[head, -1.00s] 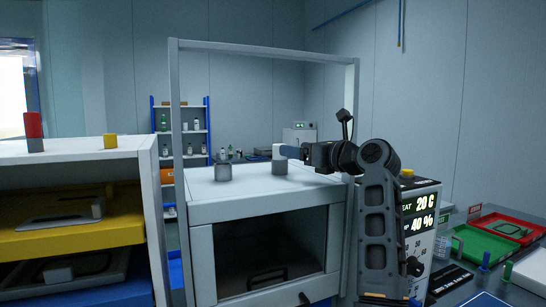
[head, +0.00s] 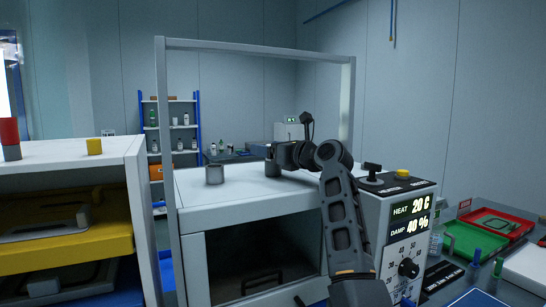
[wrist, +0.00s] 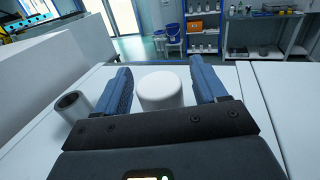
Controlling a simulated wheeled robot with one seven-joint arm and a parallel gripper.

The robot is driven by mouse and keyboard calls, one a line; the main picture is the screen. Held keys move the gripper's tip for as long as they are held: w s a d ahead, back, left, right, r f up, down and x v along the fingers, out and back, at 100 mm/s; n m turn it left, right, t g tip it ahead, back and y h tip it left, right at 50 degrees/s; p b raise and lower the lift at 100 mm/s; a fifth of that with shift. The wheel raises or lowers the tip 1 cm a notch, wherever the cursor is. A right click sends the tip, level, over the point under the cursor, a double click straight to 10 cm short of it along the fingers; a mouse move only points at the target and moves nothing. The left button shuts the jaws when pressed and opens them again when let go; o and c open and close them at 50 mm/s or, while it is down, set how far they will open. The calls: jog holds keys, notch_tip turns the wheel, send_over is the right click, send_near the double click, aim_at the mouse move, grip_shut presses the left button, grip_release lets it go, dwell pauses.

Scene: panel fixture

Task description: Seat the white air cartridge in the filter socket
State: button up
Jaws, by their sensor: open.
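The white air cartridge (wrist: 160,90) shows in the wrist view between the two blue fingers of my gripper (wrist: 160,72). The fingers are open, with a gap on each side of it. Its lower part is hidden by my gripper. A second grey holder (head: 215,174) stands to the left. In the wrist view it is a hollow grey cylinder (wrist: 73,105) with an empty bore.
A pale frame (head: 160,120) rises around the cabinet (head: 190,215). A control box (head: 400,230) reading 20 C and 40 % stands to the right. A shelf unit (head: 60,153) on the left carries a red-and-grey cylinder (head: 10,138) and a yellow block (head: 94,147). The cabinet top between the holders is clear.

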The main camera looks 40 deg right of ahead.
jog(key=shift+w, duration=0.1)
jog(key=c, duration=1.1)
jog(key=shift+r, duration=0.1)
jog(key=shift+r, duration=0.6)
notch_tip(320, 180, up, 5)
jog(key=shift+r+b, duration=0.1)
jog(key=shift+b, duration=0.5)
jog(key=s+a+b, duration=0.1)
jog(key=s, duration=0.4)
jog(key=s+a+b, duration=0.1)
jog(key=s+a, duration=0.1)
jog(key=s, duration=0.4)
jog(key=s+a+b, duration=0.1)
jog(key=s+a, duration=0.1)
jog(key=s, duration=0.4)
jog(key=shift+s+r, duration=0.15)
jog(key=shift+r, duration=0.05)
